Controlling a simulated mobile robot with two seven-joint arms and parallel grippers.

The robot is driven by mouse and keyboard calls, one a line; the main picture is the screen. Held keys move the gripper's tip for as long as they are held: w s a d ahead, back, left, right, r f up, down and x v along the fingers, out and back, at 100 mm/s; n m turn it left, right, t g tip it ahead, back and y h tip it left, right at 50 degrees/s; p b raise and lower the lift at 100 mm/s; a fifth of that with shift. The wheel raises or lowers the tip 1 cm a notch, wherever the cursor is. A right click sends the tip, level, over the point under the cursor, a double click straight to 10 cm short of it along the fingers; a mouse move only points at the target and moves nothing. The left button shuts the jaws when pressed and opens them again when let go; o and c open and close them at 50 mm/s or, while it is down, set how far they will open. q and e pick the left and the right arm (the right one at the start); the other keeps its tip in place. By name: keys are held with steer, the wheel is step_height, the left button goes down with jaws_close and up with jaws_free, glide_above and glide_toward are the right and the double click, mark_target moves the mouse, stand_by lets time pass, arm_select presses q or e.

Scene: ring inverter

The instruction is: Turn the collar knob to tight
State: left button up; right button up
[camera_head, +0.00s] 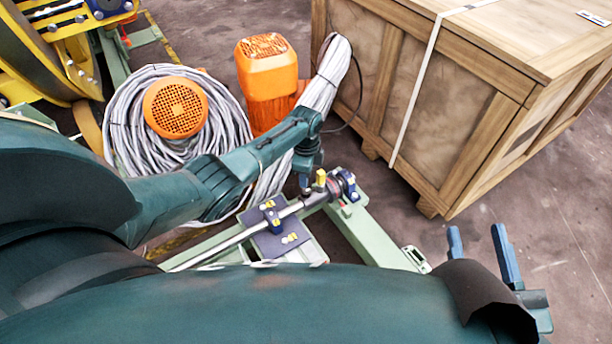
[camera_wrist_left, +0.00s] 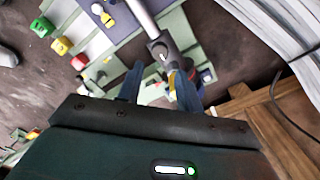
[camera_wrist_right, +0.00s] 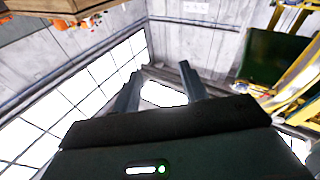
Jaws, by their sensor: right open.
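A steel shaft (camera_head: 230,243) runs along a pale green frame, with a dark collar (camera_head: 338,187) and a small yellow part (camera_head: 320,178) near its right end. I cannot tell for sure which part is the collar knob. My left gripper (camera_head: 307,178) is beside the shaft's right end, partly hidden by its own wrist. In the left wrist view its fingers (camera_wrist_left: 160,88) are apart, with the shaft end (camera_wrist_left: 160,52) just beyond them and a yellow piece (camera_wrist_left: 172,78) close to the right finger. My right gripper (camera_head: 482,252) is open and empty, off to the right, fingers up.
A wooden crate (camera_head: 440,110) stands behind and right of the frame (camera_head: 375,235). A grey cable coil (camera_head: 125,115) and orange motor housings (camera_head: 267,80) stand at the back left. Floor is clear at the right. Red, yellow and green buttons (camera_wrist_left: 60,45) show in the left wrist view.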

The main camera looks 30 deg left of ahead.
arm_select(q)
step_height(320, 180, up, 6)
steer(key=shift+f+p, duration=0.1)
steer(key=shift+p, duration=1.1)
